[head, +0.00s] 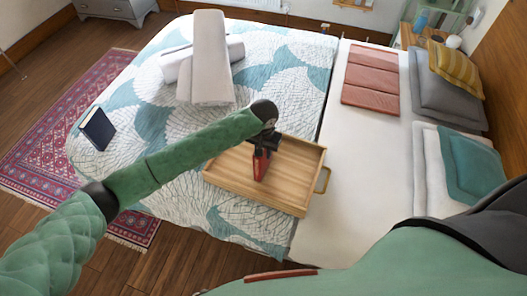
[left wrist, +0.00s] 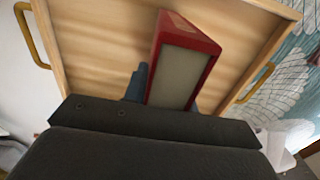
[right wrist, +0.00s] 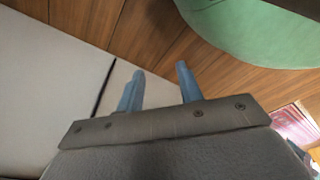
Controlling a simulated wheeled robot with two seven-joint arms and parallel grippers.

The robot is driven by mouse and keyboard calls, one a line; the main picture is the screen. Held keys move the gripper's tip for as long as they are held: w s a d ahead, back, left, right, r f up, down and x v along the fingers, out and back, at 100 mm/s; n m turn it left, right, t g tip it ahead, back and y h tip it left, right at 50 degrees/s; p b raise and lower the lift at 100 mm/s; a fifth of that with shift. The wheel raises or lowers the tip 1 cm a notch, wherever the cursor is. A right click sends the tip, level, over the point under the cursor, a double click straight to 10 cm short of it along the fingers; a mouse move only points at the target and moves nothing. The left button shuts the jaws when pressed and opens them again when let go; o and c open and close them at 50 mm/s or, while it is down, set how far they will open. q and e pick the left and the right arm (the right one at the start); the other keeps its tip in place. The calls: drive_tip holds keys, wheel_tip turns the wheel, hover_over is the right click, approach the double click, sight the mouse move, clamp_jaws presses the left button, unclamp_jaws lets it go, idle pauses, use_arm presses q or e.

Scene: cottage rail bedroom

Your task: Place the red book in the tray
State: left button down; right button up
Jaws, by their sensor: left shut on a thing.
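The red book (head: 261,165) is upright in my left gripper (head: 266,145), over the inside of the wooden tray (head: 290,193) on the bed. In the left wrist view the red book (left wrist: 183,68) stands between the blue fingers, its pale page edge facing the camera, with the wooden tray (left wrist: 100,45) behind it. I cannot tell whether the book's lower end touches the tray floor. My right gripper (right wrist: 158,82) shows in the right wrist view with its two blue fingers apart and nothing between them.
The bed has a white and teal quilt (head: 290,60). A dark blue book (head: 97,128) lies at its left edge. Rolled pale towels (head: 210,55) lie at the back. Folded pink cloth (head: 371,80) and pillows (head: 445,95) are on the right. The tray has raised walls and handles.

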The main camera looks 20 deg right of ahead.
use_arm(q)
drive_tip(key=c, duration=1.1)
unclamp_jaws()
drive_tip(key=shift+f, duration=0.1)
use_arm(e)
drive_tip(key=shift+s+d, duration=0.1)
drive_tip(key=shift+s, duration=0.05)
use_arm(q)
wheel_tip(320, 180, up, 5)
drive_tip(key=p, duration=0.5)
drive_tip(key=shift+r, duration=0.2)
wheel_tip(320, 180, up, 5)
drive_tip(key=p, duration=0.4)
drive_tip(key=shift+r, duration=0.95)
use_arm(e)
drive_tip(key=s+d+r+g, duration=0.1)
drive_tip(key=s+d+r, duration=0.1)
drive_tip(key=s, duration=1)
drive_tip(key=shift+s+r, duration=0.4)
